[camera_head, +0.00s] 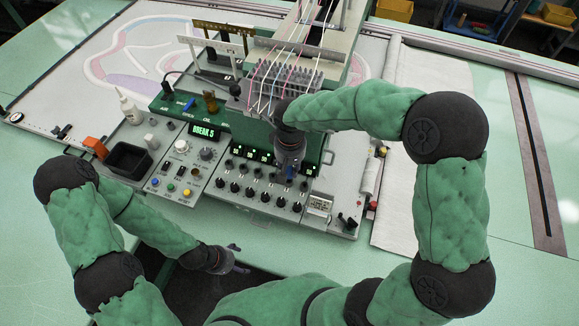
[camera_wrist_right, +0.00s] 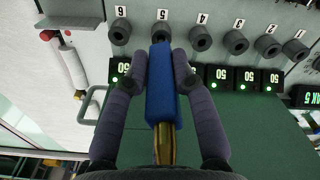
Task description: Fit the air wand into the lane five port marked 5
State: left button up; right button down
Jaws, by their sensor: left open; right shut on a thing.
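The blue air wand (camera_wrist_right: 161,98), with a brass-coloured rear end, is held in my right gripper (camera_wrist_right: 162,62), its fingers shut on both sides of it. The wand's front end points at the port 5 (camera_wrist_right: 160,31) under the label 5 and overlaps it; I cannot tell whether the tip is inside or just in front. In the head view my right gripper (camera_head: 290,172) is over the right part of the front panel and hides most of the wand. My left gripper (camera_head: 236,262) is open and empty, low in front of the machine's front edge.
Similar black ports stand beside it, port 6 (camera_wrist_right: 120,32) and port 4 (camera_wrist_right: 200,38) closest. A display (camera_head: 204,131) reads BREAK 5. A black bin (camera_head: 128,160) and a white bottle (camera_head: 130,108) are at the left. Strands run above the green housing.

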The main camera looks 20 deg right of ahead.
jog(key=shift+f+b, duration=0.9)
jog(key=shift+f, duration=0.3)
dwell(0.6)
jog(key=c, duration=0.9)
grip_release()
jog(key=shift+c, duration=0.2)
notch_tip(320, 180, up, 12)
jog(key=shift+s+r, duration=0.1)
